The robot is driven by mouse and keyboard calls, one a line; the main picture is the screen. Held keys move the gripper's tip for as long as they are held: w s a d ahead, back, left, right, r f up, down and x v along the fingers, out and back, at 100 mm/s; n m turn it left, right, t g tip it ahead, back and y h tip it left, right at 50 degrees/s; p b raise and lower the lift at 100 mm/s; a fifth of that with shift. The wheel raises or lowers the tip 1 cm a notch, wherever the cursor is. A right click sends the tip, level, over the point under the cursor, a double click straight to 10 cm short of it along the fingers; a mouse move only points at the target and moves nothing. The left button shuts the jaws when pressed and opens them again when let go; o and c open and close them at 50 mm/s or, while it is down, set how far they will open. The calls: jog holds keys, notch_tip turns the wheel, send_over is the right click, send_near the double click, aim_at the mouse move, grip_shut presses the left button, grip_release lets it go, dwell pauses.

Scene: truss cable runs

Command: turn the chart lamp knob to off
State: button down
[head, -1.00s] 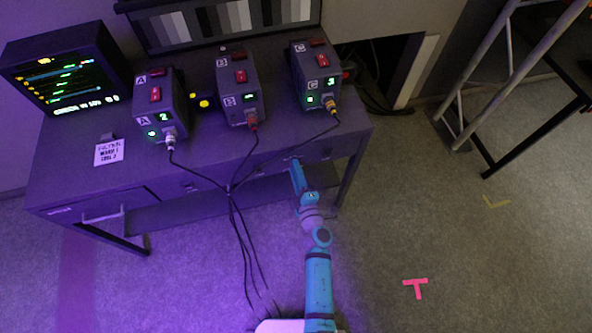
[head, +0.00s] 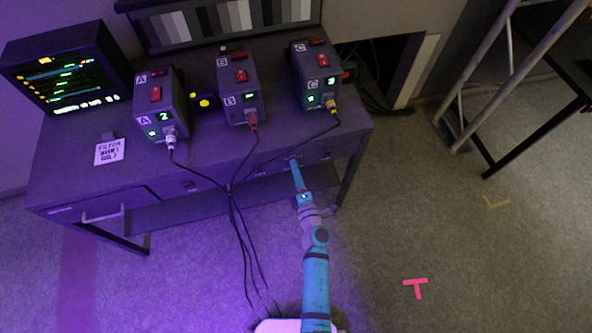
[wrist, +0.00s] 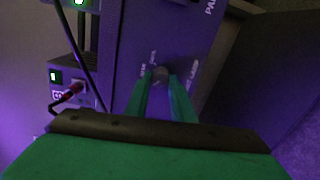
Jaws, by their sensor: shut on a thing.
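The knob (wrist: 160,74) is a small grey round knob on the dark front panel of the desk, with white lettering beside it in the wrist view. The lettering is too small and blurred to read, so I cannot tell its setting. My gripper (wrist: 161,90) has its two green fingers on either side of the knob and is shut on it. In the head view my gripper (head: 294,162) touches the desk's front edge below box C, and its tips hide the knob. The striped grey chart (head: 225,22) stands at the back of the desk.
Boxes A (head: 160,105), B (head: 238,90) and C (head: 315,75) stand on the desk (head: 210,160) with cables hanging past its front, left of my arm. A monitor (head: 65,70) is at left. The floor at right is open, up to a metal truss (head: 510,60).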

jog(key=c, duration=1.5)
grip_release()
jog(key=shift+w, duration=0.1)
jog(key=v, duration=1)
jog(key=shift+s+r, duration=0.1)
jog(key=shift+s, duration=0.25)
jog(key=s+r+m+h, duration=0.1)
jog(key=s+r+m, duration=0.4)
jog(key=s+m, duration=0.2)
jog(key=s+a+r+m+g+h, duration=0.1)
jog(key=s+r+m+h, duration=0.1)
jog(key=s+r+m, duration=0.4)
jog(key=s+a+r+m+h, duration=0.1)
jog(key=s+r+m, duration=0.4)
jog(key=s+m, duration=0.4)
jog(key=shift+s+a+r+g+h, duration=0.1)
jog(key=shift+s+r, duration=0.05)
jog(key=shift+s, duration=0.75)
jog(key=shift+s+a+r+g+h, duration=0.1)
jog(key=shift+s, duration=0.75)
jog(key=shift+s+a+r+g+h, duration=0.1)
jog(key=shift+s+r, duration=0.05)
jog(key=shift+s, duration=0.75)
